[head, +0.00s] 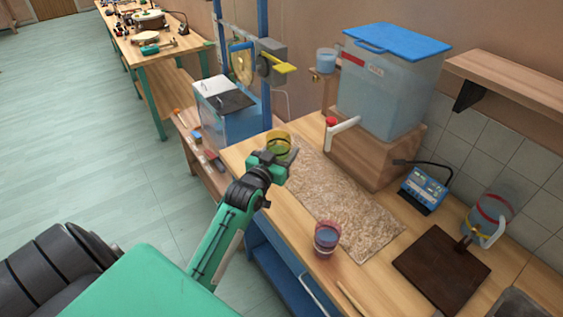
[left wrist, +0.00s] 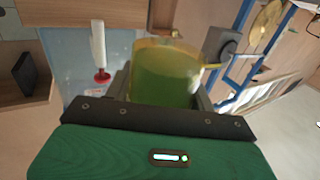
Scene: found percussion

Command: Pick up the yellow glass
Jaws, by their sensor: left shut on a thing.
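The yellow glass (head: 279,140) is at the left end of the wooden counter in the head view, at the tip of my left arm. It also shows in the left wrist view (left wrist: 165,72), where it sits between the jaws and looks yellow-green and see-through. My left gripper (head: 277,157) is shut on the glass. Whether the glass's base touches the counter is hidden behind the gripper. My right gripper does not show in either view.
A reddish-blue glass (head: 326,238) stands near the counter's front edge beside a speckled mat (head: 345,212). A water tank (head: 385,95) with a blue lid and white tap stands on a wooden block behind. A dark board (head: 441,268) lies at the right. A shelf (head: 520,88) juts from the wall.

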